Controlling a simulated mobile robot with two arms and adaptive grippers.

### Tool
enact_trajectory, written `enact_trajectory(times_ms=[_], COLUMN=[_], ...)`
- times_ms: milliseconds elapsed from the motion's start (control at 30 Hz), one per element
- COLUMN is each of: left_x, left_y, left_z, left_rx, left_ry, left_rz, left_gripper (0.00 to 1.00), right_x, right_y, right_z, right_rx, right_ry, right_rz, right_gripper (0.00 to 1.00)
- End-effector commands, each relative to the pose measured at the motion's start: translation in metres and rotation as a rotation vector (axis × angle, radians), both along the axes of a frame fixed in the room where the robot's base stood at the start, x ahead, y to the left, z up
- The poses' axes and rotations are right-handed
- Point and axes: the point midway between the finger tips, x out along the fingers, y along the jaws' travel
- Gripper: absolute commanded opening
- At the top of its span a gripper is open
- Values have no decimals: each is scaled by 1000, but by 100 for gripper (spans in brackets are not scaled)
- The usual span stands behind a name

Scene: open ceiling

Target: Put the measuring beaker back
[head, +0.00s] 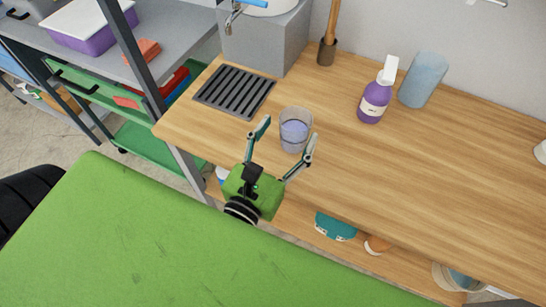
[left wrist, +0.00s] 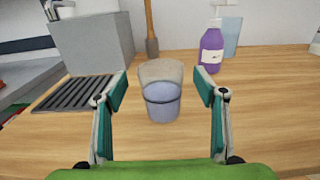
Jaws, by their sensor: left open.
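The measuring beaker (head: 295,133) is a clear cup with bluish-purple liquid in its lower part. It stands upright on the wooden counter (head: 440,150), to the right of a dark drain grate (head: 234,91). My left gripper (head: 289,137) is open, with one finger on each side of the beaker in the head view. In the left wrist view the beaker (left wrist: 161,95) is centred ahead, between the two spread fingers (left wrist: 165,92). I cannot tell whether either finger touches it. My right gripper is not in view.
A purple pump bottle (head: 374,98) and a blue translucent container (head: 423,80) stand at the back right. A grey sink block (head: 265,42) is at the back left. A shelf below holds a teal item (head: 335,227). Counter to the right is clear.

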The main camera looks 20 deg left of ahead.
Motion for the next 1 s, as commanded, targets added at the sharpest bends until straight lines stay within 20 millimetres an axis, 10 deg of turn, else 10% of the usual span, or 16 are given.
enact_trajectory(times_ms=[400, 1000], left_x=[-65, -72], left_y=[3, 3], left_z=[-1, 1], left_rx=[1, -1], left_ry=[3, -1], left_rz=[1, 1], left_gripper=[64, 64], right_x=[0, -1], right_y=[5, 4], right_z=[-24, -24], right_rx=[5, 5], right_ry=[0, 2], right_rz=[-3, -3], right_gripper=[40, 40])
